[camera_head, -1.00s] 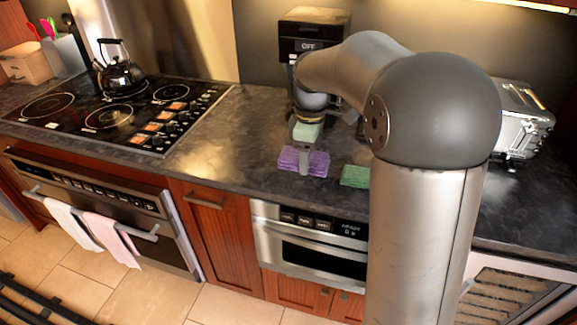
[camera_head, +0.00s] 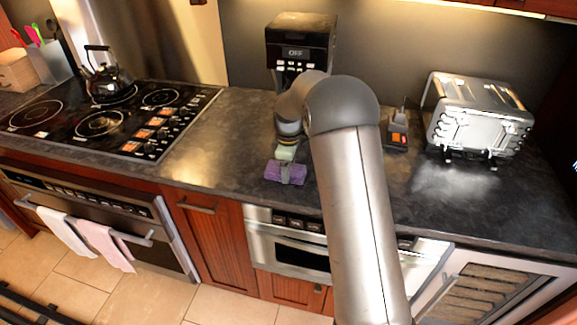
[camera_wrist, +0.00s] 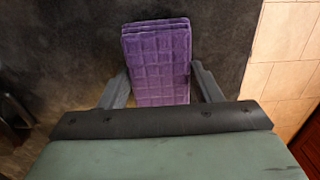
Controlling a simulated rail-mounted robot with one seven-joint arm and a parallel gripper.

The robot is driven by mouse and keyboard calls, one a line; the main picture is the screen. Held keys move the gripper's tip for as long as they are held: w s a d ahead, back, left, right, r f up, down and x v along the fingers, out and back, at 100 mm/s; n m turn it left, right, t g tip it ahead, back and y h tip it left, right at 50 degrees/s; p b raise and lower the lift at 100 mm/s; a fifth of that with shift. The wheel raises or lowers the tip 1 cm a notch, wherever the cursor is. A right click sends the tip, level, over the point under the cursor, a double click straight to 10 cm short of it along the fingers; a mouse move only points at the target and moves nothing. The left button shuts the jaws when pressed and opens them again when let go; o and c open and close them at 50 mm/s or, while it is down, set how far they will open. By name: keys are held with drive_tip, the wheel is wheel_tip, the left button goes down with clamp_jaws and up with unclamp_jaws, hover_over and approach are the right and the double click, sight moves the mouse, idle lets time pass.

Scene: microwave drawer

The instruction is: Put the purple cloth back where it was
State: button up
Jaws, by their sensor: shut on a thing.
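The purple cloth (camera_head: 271,172) is a folded, quilted block at the counter's front, above the microwave drawer. In the wrist view the cloth (camera_wrist: 157,50) reaches out from between the two grey fingers. My gripper (camera_head: 286,178) points down at the cloth; in the wrist view my gripper (camera_wrist: 160,90) is shut on its near end, one finger on each side. I cannot tell whether the cloth touches the counter or hangs just above it. The microwave drawer (camera_head: 303,262) is closed under the counter edge.
The dark counter (camera_head: 225,140) is clear left of the cloth, up to the cooktop (camera_head: 100,120) with its kettle (camera_head: 105,78). A coffee machine (camera_head: 300,38) stands behind my arm. A toaster (camera_head: 480,115) is on the right. The counter's front edge is close to the cloth.

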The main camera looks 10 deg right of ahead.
drive_tip(key=shift+f, duration=0.1)
drive_tip(key=o, duration=1.1)
wheel_tip(320, 180, up, 12)
drive_tip(key=b, duration=0.2)
drive_tip(key=s+r+m, duration=0.3)
drive_tip(key=s+m, duration=0.3)
drive_tip(key=s, duration=1.1)
drive_tip(key=s+f+m, duration=0.2)
drive_tip(key=s, duration=0.4)
drive_tip(key=s+f+m, duration=0.2)
drive_tip(key=s, duration=0.5)
drive_tip(key=s+a+f+m, duration=0.1)
drive_tip(key=s+f+m, duration=0.1)
drive_tip(key=s, duration=0.5)
drive_tip(key=shift+f+m+t, duration=0.2)
drive_tip(key=shift+m+t, duration=0.1)
